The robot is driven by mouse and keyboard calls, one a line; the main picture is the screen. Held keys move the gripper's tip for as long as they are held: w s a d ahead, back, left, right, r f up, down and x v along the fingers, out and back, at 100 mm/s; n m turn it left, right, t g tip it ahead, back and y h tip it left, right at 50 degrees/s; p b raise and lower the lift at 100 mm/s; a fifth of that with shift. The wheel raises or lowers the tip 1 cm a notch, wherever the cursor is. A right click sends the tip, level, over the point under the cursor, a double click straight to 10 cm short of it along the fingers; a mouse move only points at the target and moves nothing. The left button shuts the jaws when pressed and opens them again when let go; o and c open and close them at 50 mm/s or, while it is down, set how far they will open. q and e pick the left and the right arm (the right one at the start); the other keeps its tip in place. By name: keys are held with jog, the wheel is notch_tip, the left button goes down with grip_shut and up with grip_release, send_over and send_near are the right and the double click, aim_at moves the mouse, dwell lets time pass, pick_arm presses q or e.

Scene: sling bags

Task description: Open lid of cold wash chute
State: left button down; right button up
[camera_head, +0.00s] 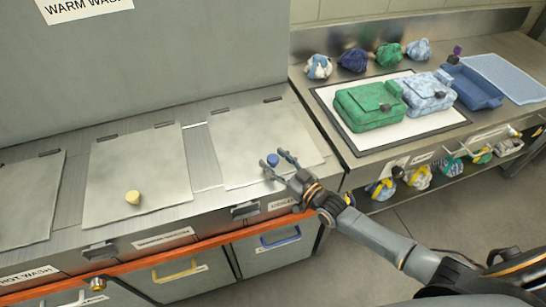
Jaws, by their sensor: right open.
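Flat metal chute lids lie on the counter. The right lid (244,129) lies flat and closed and has a small blue knob (272,160) near its front edge; the label below it is too small to read for certain. My right gripper (277,164) is open over the front of this lid, its fingers on either side of the blue knob. I cannot tell whether they touch it. The middle lid (138,170) is also closed and has a yellow knob (132,197). My left gripper is out of view.
A hot wash label (28,275) marks the left chute. On the right counter, green (368,107) and blue patterned (425,92) bags lie on a white mat (384,136). Rolled cloth items stand behind, and several more are on the shelf below.

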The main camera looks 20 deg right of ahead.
jog(key=shift+w+a, duration=0.25)
jog(key=shift+w, duration=0.3)
grip_shut()
